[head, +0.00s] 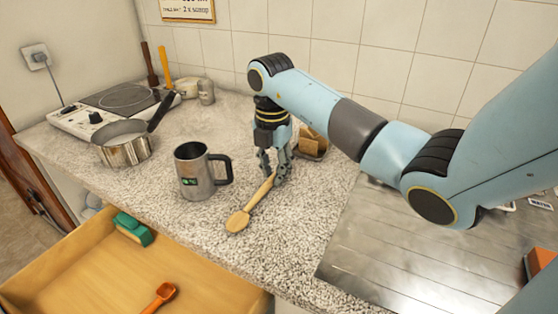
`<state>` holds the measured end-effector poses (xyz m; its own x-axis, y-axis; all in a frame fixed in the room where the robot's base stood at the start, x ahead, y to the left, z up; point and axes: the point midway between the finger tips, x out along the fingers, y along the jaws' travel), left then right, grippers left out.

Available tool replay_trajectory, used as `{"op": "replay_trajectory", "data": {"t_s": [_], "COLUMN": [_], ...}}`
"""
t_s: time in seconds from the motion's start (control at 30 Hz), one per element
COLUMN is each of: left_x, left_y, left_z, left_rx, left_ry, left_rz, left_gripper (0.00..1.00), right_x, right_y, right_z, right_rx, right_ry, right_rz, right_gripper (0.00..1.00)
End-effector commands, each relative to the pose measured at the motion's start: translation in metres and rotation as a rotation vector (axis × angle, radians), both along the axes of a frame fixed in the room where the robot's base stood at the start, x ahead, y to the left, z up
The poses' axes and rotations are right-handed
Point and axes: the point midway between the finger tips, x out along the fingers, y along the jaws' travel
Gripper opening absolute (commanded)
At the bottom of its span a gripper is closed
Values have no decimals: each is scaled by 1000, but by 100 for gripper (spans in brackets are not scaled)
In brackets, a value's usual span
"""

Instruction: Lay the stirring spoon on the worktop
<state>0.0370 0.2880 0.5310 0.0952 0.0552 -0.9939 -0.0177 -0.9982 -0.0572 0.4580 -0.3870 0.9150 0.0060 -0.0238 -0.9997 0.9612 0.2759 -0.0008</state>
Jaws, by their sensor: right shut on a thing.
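The wooden stirring spoon (239,220) is on or just above the speckled worktop (312,240), its bowl towards the front edge. My right gripper (273,180) points down and is shut on the spoon's handle near its far end. I cannot tell whether the whole spoon touches the worktop. My left gripper is not in view.
A steel mug (193,172) stands left of the spoon. A saucepan (123,146) is by the hotplate (122,97) at the left. A small brown holder (312,144) is behind my gripper. An open drawer (205,290) juts out below the front edge. A metal drainboard (370,245) is at right.

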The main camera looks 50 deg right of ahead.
Motion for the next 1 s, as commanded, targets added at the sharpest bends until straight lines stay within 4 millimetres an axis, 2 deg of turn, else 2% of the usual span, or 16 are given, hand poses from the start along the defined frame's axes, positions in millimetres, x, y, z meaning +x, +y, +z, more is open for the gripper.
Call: {"op": "replay_trajectory", "data": {"t_s": [0.07, 0.17, 0.2, 0.37, 0.6, 0.73, 0.87, 1.0], "left_x": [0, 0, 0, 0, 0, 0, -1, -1], "left_y": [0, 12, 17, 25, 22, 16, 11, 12], "left_z": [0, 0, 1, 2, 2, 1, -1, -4], "left_rx": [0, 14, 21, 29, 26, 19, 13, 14], "left_ry": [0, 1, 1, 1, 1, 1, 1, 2], "left_rz": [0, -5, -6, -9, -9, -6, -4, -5], "left_gripper": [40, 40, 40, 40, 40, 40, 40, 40], "right_x": [0, 0, 0, 0, 0, 1, 1, 1], "right_y": [0, 0, 0, 0, 0, 0, -1, 0], "right_z": [0, -1, -1, -1, 0, 8, 32, 65], "right_rx": [1, 1, 1, 1, 1, 0, -3, -2], "right_ry": [1, 1, 1, 1, 0, -2, -5, -6], "right_rz": [0, 0, 0, 1, 1, 1, 2, 2], "right_gripper": [0, 0, 22, 41, 41, 41, 41, 41]}}
